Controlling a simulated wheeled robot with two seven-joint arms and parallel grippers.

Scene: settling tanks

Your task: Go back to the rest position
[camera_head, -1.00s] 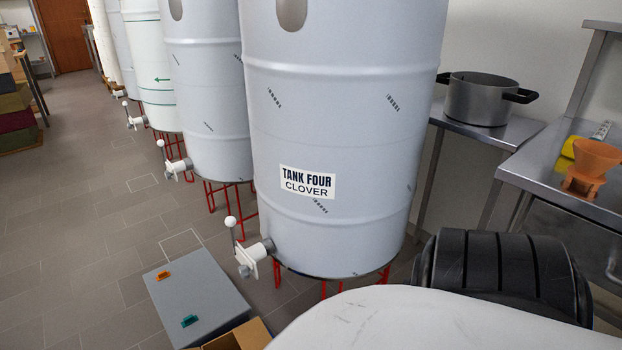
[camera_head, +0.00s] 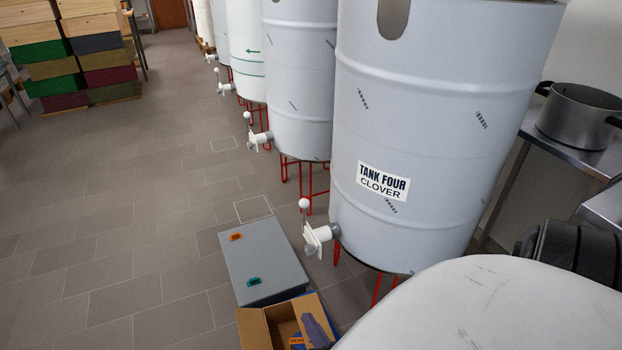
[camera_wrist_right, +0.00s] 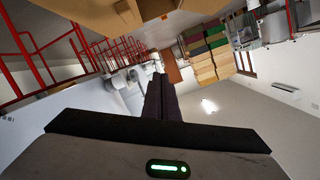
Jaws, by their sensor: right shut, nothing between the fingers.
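My right gripper (camera_head: 316,328) shows at the bottom of the head view as a small dark purple shape, its fingers overlapping the open cardboard box (camera_head: 252,328) in the picture. A large white shell of my own hides the rest. In the right wrist view my right gripper (camera_wrist_right: 157,82) has its dark fingers closed together, with nothing held. The fingers point out toward the far door. My left gripper is not in view.
A tank labelled Tank Four Clover (camera_head: 430,130) stands on red legs, its valve (camera_head: 318,236) jutting left. A grey box (camera_head: 262,262) lies on the floor. A pot (camera_head: 580,115) stands on a metal table. Stacked coloured boxes (camera_head: 75,55) stand far left. Floor at left is clear.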

